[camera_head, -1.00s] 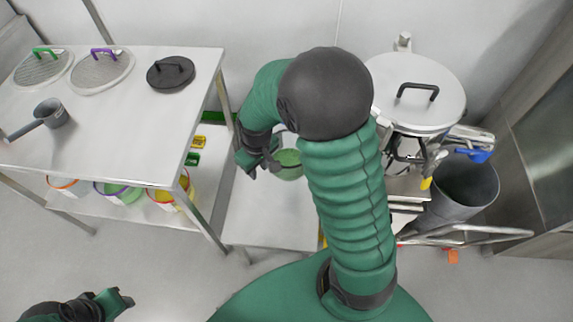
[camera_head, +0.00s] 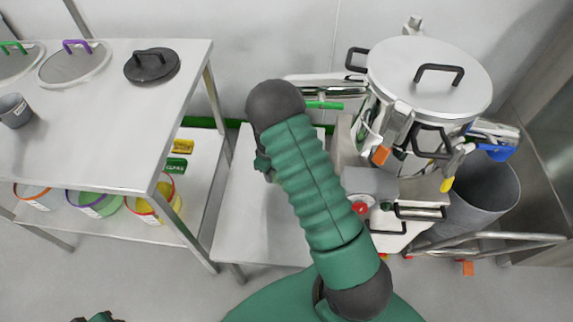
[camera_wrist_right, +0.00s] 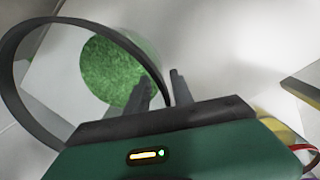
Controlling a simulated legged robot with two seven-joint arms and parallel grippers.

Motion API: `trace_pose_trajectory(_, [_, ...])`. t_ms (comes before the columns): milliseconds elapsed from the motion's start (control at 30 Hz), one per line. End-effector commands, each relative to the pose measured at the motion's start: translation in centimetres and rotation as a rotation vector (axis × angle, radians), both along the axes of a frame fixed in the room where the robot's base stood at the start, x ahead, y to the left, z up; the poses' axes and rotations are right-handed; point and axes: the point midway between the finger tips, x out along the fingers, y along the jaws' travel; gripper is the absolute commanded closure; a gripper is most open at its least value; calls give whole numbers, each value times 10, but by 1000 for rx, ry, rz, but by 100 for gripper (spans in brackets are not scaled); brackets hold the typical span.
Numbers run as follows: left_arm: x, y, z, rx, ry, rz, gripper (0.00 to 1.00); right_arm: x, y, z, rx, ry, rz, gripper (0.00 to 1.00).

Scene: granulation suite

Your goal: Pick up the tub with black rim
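The tub with black rim (camera_wrist_right: 22,48) shows at the left of the right wrist view, close to the camera. Its dark rim makes a large arc, and green granules (camera_wrist_right: 112,72) lie inside. My right gripper (camera_wrist_right: 163,88) is open, with its two fingers apart and one on each side of the rim. I cannot tell whether the fingers touch it. In the head view my right arm hides the tub and most of the right gripper (camera_head: 264,165), over the low steel table (camera_head: 240,220). My left gripper (camera_head: 100,317) barely shows at the bottom edge.
A steel table (camera_head: 90,150) at left holds lids and a grey scoop (camera_head: 15,110). Tubs with orange, purple and red rims stand on its lower shelf. A lidded steel vessel (camera_head: 430,75) and a grey bin (camera_head: 475,200) stand close on the right.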

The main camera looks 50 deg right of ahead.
Motion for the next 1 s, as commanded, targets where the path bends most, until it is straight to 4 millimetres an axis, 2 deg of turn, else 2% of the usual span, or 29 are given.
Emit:
trace_pose_trajectory(100, [0, 0, 1, 0, 0, 0, 60, 0, 0, 2, -1, -1, 0, 73])
trace_pose_trajectory(300, [0, 0, 1, 0, 0, 0, 60, 0, 1, 2, -1, 0, 1, 99])
trace_pose_trajectory(1000, [0, 0, 1, 0, 0, 0, 60, 0, 0, 1, -1, 0, 1, 100])
